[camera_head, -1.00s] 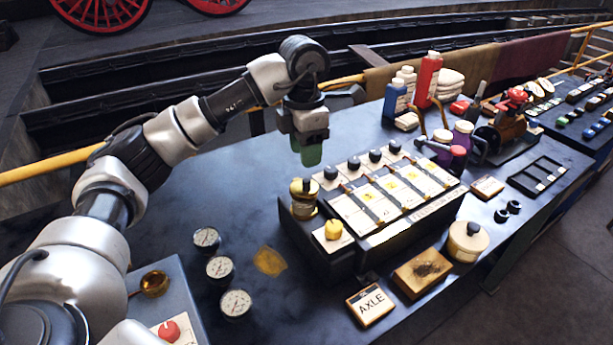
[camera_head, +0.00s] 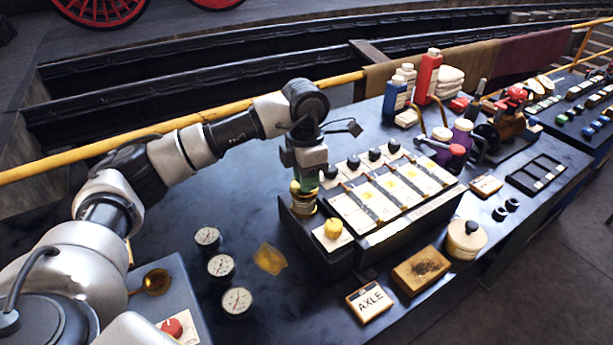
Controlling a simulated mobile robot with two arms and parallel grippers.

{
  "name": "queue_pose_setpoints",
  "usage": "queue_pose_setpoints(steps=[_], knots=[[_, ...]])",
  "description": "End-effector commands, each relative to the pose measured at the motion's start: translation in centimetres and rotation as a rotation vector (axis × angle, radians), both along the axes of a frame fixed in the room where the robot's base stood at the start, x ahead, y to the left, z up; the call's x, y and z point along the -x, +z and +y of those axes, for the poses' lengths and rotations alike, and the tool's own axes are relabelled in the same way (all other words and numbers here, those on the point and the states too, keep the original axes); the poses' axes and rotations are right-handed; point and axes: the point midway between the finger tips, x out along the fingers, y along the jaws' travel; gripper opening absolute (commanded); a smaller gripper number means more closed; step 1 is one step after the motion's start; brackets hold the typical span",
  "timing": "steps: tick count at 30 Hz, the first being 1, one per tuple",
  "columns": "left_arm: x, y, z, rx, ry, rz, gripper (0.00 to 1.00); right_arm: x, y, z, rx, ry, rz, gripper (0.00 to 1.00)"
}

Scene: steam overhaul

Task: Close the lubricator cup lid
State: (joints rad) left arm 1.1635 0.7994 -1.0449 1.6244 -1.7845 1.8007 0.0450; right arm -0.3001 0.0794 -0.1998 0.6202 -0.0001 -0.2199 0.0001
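The lubricator cup, apparently the small brass cup (camera_head: 302,203), stands at the left end of a black box with a row of pale panels (camera_head: 395,193). Its top is partly hidden by my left gripper (camera_head: 307,183), which points straight down over it. The green fingertips are at or just above the cup's top; I cannot tell whether they touch it. The fingers overlap in this view, so their opening does not show. The lid's position is hidden behind them. My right gripper is not in view.
A yellow knob (camera_head: 333,228) sits just in front of the cup. Several dark knobs line the box's back edge. Three gauges (camera_head: 221,266) lie left of the box. Bottles (camera_head: 427,77) stand behind right. The bench left of the cup is mostly clear.

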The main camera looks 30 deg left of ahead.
Motion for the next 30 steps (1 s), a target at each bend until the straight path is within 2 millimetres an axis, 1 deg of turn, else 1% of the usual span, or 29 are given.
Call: queue_pose_setpoints(steps=[1, 2, 5, 11, 18, 19, 21, 24, 30], knots=[[0.0, 0.0, 0.0, 0.000, 0.000, 0.000, 0.05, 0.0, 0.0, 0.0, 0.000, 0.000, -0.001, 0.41], [0.0, 0.0, 0.0, 0.000, 0.000, 0.000, 0.00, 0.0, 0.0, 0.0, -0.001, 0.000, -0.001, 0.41], [0.0, 0.0, 0.0, -0.002, 0.000, -0.002, 0.00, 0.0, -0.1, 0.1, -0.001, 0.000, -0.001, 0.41], [0.1, -0.6, -0.3, -0.062, -0.002, -0.039, 0.00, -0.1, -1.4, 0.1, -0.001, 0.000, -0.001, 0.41], [0.1, -0.3, -0.3, -0.069, 0.000, -0.041, 0.00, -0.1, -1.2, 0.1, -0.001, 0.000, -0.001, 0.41], [0.1, -0.3, -0.3, -0.069, 0.000, -0.041, 0.20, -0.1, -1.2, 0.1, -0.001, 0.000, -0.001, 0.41], [0.1, -0.3, -0.3, -0.069, 0.000, -0.041, 0.31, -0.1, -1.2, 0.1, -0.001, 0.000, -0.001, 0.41], [0.1, -0.3, -0.3, -0.069, 0.000, -0.041, 0.44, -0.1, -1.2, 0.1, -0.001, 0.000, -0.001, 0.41], [0.1, -0.3, -0.3, -0.068, 0.000, -0.040, 0.44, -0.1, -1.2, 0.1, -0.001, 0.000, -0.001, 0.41]])
